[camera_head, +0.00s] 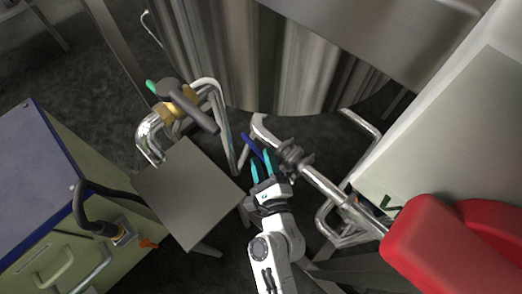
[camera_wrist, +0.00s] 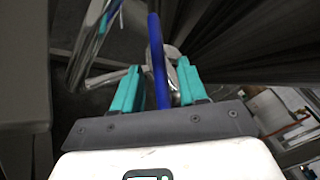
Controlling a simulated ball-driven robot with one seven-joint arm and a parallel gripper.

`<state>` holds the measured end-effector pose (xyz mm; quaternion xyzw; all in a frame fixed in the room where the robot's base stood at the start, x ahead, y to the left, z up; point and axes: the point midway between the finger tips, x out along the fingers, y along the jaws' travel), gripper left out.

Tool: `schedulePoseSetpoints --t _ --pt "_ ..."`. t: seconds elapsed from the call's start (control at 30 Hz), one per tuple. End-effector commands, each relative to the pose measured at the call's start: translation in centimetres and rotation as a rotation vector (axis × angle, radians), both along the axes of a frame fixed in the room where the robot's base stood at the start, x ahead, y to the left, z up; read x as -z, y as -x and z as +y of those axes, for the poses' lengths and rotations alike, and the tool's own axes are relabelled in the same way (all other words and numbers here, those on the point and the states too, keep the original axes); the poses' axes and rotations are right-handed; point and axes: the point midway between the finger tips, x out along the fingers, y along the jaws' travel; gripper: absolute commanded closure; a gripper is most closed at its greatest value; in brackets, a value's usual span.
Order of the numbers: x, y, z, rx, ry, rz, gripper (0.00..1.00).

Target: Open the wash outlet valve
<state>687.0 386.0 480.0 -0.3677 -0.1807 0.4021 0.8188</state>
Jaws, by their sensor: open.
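The valve's blue lever handle (camera_head: 252,147) sits at the tips of my gripper in the head view, beside a steel pipe fitting. My gripper (camera_head: 262,168) has two teal fingers and is open. In the wrist view the blue handle (camera_wrist: 155,45) runs lengthwise down the picture, and its near end lies between the spread fingers of my gripper (camera_wrist: 159,86). A gap shows between the handle and each finger. The round metal valve body (camera_wrist: 172,55) is partly hidden behind the handle and the right finger.
A large steel tank (camera_head: 250,60) stands behind the valve. A steel pipe (camera_head: 325,185) runs close on the right, towards red rounded objects (camera_head: 450,245). A grey square tabletop (camera_head: 187,195) and another pipe with a dark-handled valve (camera_head: 180,105) stand left.

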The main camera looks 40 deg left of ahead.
Motion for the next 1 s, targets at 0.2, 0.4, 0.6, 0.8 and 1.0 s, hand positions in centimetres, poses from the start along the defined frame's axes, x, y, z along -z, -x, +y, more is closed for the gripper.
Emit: schedulePoseSetpoints --t 0.2,0.4,0.6,0.8,1.0 --pt "0.0 -1.4 1.9 -0.001 -0.001 0.000 0.58" --pt "0.0 -1.7 2.2 -0.001 0.001 0.000 0.58" --pt "0.0 -1.7 2.2 -0.001 0.001 0.000 0.61" --pt "0.0 -1.7 2.2 -0.001 0.001 0.000 0.80" --pt "0.0 -1.7 2.2 -0.001 0.001 0.000 0.99"
